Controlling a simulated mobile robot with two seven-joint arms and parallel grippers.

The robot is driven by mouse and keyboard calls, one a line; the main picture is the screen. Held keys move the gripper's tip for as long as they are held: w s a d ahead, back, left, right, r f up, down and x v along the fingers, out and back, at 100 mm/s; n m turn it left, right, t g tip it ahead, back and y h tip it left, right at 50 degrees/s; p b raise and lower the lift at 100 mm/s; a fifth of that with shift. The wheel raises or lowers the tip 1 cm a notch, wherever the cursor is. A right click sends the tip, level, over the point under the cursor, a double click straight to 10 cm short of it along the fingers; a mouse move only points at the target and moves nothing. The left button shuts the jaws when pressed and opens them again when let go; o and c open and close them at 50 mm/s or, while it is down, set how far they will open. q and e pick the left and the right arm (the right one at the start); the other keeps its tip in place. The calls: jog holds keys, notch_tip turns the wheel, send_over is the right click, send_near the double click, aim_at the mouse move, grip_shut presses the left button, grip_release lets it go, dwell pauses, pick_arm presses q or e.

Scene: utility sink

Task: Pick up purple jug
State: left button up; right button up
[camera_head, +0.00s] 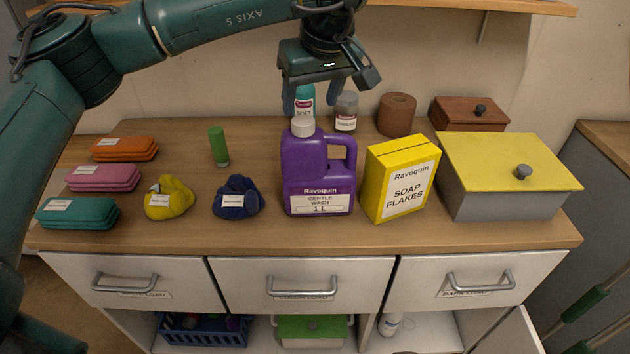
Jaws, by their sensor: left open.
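The purple jug (304,169) stands upright on the wooden counter, with a white cap and a white "Gentle Wash 1 L" label. Its handle (347,150) is on the right side. My left gripper (324,106) points down above the jug's top and the things behind it. Its fingers are apart, with nothing seen held between them. The left fingertip is close to the white cap in the picture; I cannot tell the depth between them. My right gripper is not in view.
A yellow soap flakes box (400,178) stands just right of the jug. A blue bag (237,197) lies to its left. A teal bottle (305,98), a grey-lidded jar (346,113) and a brown roll (396,115) stand behind. A yellow-lidded box (505,205) is farther right.

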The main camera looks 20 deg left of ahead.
aim_at(305, 123)
pick_arm(q)
jog(key=x, duration=0.3)
jog(key=p+x, duration=0.1)
jog(key=x, duration=0.1)
jog(key=shift+s+f, duration=0.15)
jog(key=shift+s, duration=0.25)
jog(key=shift+c, duration=0.3)
grip_shut()
dwell(0.6)
jog(key=shift+w+r, duration=0.1)
jog(key=shift+r, duration=0.1)
